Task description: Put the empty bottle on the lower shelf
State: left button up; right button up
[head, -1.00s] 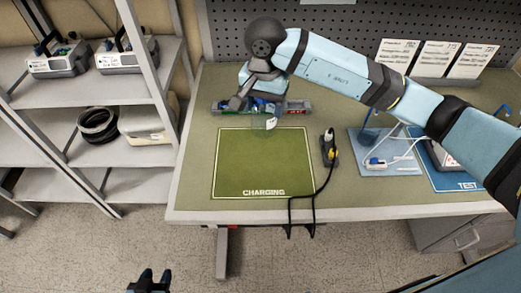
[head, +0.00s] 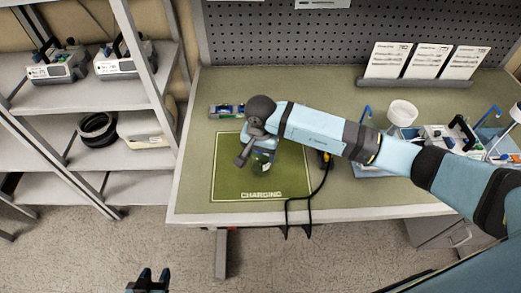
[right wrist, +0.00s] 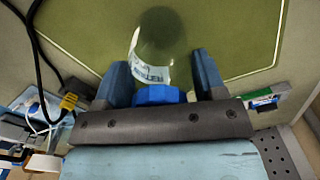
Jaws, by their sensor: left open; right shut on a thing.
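A clear bottle with a blue cap (right wrist: 160,95) and a white label (right wrist: 150,70) is in my right gripper (right wrist: 162,88). In the head view the bottle (head: 263,164) shows partly below the right gripper (head: 258,146), over the green charging mat (head: 230,185). Its height above the mat is hard to tell. My left gripper (head: 148,282) is open and empty at the bottom edge, away from the table. The shelf rack stands at the left. Its middle board (head: 130,160) holds a black coil and a pale box; its lowest board (head: 65,187) looks bare.
The upper rack board carries two pumps (head: 57,64). A rack post (head: 146,80) stands between the shelves and the table. A black cable (head: 310,195) hangs over the table's front edge.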

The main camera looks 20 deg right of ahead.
jog(key=shift+f+b, duration=0.2)
jog(key=shift+b, duration=0.15)
jog(key=o, duration=0.9)
jog(key=shift+r, duration=0.1)
